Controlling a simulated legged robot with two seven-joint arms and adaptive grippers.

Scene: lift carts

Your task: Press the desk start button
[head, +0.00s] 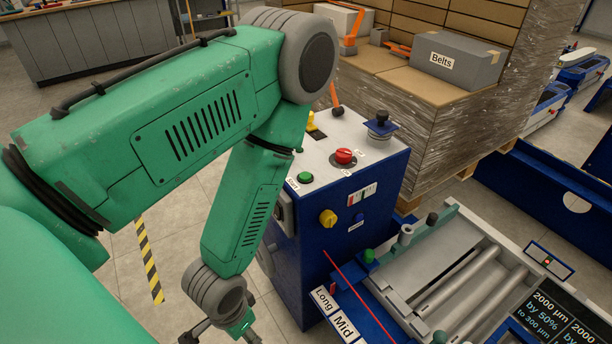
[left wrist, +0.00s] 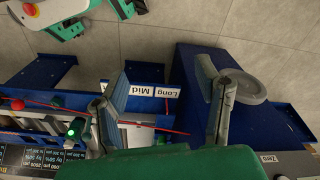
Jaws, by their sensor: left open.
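A blue control desk (head: 376,185) with a pale sloped top stands right of my left forearm. A green button (head: 305,177) sits at the top's front left edge; its small label is too small to read. A red mushroom button (head: 344,157) is to its right, and a yellow knob (head: 328,217) is on the front face. My left gripper (head: 222,335) hangs low at the bottom edge, left of the desk and well below the green button. In the left wrist view its two fingers (left wrist: 163,78) are wide apart with nothing between them. My right gripper is not in view.
A roller bench (head: 450,285) with Long and Mid labels (head: 334,314) lies right of the desk's foot. A wrapped pallet (head: 440,125) bearing a Belts box (head: 457,60) stands behind.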

